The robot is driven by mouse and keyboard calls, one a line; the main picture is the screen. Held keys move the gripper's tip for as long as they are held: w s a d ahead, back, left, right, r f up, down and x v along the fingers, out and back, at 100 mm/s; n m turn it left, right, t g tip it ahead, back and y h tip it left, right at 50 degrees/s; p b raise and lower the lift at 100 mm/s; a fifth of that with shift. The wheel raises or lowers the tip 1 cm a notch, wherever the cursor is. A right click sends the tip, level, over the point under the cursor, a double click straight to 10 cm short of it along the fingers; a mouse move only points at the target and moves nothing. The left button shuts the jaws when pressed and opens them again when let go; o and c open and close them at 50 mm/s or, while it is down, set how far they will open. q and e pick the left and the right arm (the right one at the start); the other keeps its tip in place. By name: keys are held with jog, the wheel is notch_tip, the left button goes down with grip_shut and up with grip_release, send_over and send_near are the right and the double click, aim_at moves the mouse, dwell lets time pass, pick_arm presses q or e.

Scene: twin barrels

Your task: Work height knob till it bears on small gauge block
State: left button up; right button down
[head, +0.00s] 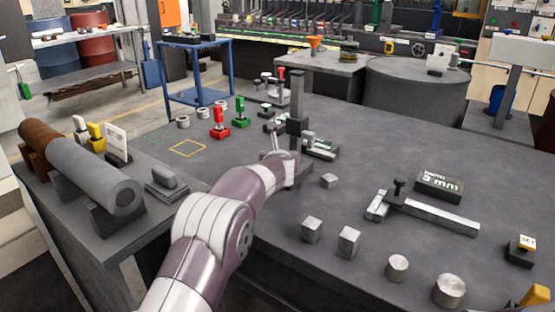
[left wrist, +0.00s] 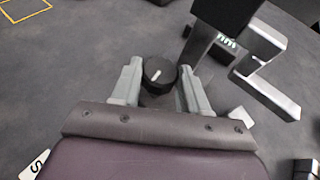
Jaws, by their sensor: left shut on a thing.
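The black height knob (left wrist: 159,74), with a white pointer line on top, sits between the two fingers of my left gripper (left wrist: 158,85) in the left wrist view. The fingers are shut on its sides. In the head view my left gripper (head: 290,168) is at the foot of a dark upright column (head: 297,98), and the knob cannot be made out there. A metal jaw-like arm (left wrist: 268,85) stands right of the knob in the wrist view. A small grey block (head: 329,181) lies right of the gripper; I cannot tell whether it is the small gauge block. My right gripper is out of view.
Two grey blocks (head: 312,229) (head: 348,240) and two metal cylinders (head: 398,267) (head: 449,290) stand at the front. A T-shaped gauge (head: 430,212) and a black 3 mm block (head: 439,187) lie to the right. Red (head: 219,122) and green (head: 240,113) pieces stand behind left.

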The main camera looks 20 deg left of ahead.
pick_arm(q)
jog(key=shift+d+r+n+g+y+p, duration=0.25)
jog(key=shift+n+g+y+p, duration=0.1)
jog(key=shift+n+y, duration=0.2)
jog(key=n+g+y+p, duration=0.1)
jog(key=n+y+p, duration=0.1)
jog(key=p, duration=0.1)
jog(key=n+g+y+p, duration=0.1)
jog(key=n+y+p, duration=0.1)
jog(key=p, duration=0.1)
jog(key=shift+w+d+r, duration=0.1)
jog(key=shift+w+d, duration=0.05)
jog(key=shift+w, duration=0.05)
jog(key=shift+f+n+g+y+p, duration=0.25)
jog(key=shift+n+g+y+p, duration=0.4)
jog(key=shift+p, duration=0.4)
jog(key=o, duration=1.1)
jog(key=shift+c, duration=0.2)
